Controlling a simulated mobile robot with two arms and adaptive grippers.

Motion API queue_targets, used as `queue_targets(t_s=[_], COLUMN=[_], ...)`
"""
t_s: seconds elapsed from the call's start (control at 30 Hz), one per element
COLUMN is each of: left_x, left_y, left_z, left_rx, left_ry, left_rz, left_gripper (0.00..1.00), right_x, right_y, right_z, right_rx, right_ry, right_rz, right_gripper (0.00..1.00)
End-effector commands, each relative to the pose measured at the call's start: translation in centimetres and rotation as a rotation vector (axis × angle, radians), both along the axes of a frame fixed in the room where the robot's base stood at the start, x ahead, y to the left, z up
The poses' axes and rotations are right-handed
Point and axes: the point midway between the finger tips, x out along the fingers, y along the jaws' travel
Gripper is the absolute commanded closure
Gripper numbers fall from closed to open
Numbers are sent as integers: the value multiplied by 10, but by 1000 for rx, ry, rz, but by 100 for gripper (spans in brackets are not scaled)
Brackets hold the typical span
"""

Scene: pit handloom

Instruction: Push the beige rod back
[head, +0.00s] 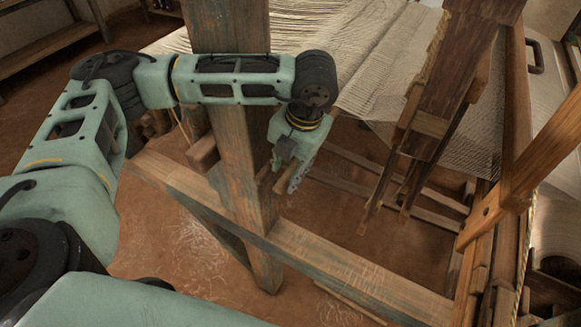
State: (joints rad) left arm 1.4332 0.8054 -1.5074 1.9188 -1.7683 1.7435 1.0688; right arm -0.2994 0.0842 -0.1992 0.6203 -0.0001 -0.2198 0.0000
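My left arm reaches in from the left, across the front of a thick wooden post (246,150). My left gripper (292,176) hangs pointing down just right of the post. A short light-brown rod end (283,181) shows right at its fingers, close beside the post. It may be the beige rod, but it is small and partly hidden by the gripper. I cannot tell whether the fingers touch it or how far apart they are. My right gripper is not in view.
A wooden beam (345,268) of the loom frame runs low across the front. White warp threads (390,60) spread behind the post. A dark wooden upright (450,85) and a slanting timber (545,150) stand at right. Bare brown floor (175,250) lies at lower left.

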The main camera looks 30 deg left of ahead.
Motion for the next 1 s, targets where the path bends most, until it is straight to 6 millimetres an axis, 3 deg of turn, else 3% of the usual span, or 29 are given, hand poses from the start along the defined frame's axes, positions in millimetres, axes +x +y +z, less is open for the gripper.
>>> queue_targets(t_s=[0.17,0.37,0.8,1.0], left_x=[0,0,0,-1], left_y=[-1,-3,-19,-23], left_z=[-1,6,90,113], left_rx=[-1,-2,-2,-3], left_ry=[1,-1,-3,-1], left_rz=[-1,-1,-2,0], left_gripper=[64,64,64,64], right_x=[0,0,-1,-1], right_y=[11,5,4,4], right_z=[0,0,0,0], right_rx=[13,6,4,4], right_ry=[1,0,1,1], right_rz=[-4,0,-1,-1], right_gripper=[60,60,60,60])
